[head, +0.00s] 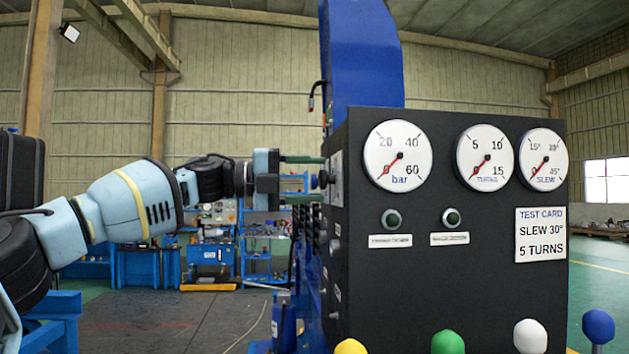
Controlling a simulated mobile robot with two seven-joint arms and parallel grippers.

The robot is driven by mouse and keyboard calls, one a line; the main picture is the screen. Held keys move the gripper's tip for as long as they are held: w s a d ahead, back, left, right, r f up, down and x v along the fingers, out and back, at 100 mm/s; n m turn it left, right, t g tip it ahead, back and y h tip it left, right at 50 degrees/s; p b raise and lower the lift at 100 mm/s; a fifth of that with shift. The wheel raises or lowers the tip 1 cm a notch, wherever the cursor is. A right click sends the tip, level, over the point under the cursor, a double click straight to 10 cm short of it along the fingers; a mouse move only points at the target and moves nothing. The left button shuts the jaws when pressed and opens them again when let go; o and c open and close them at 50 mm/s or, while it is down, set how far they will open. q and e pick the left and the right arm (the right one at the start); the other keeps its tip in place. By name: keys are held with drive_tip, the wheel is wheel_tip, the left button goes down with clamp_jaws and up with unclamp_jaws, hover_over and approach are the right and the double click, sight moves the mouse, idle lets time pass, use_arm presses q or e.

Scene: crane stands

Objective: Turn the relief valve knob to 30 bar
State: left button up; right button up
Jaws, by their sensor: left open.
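My left gripper (318,179) comes in from the left at the narrow left side of the dark control panel (450,290). Its two green fingers are open, one above and one below a small dark knob (323,179) on that side face. The knob appears to lie between the fingertips, with gaps above and below; any marking on it cannot be read. The bar gauge (398,156), marked 20, 40 and 60, has its red needle pointing to the lower left, below the 20 mark. My right gripper is out of view.
Turns (484,159) and slew (542,160) gauges sit right of the bar gauge. A test card (540,235) reads slew 30°, 5 turns. Yellow, green, white and blue lever knobs stand in front (447,342). A blue crane column (362,55) rises behind.

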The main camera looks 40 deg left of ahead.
use_arm(q)
drive_tip(key=v, duration=0.7)
idle(0.5)
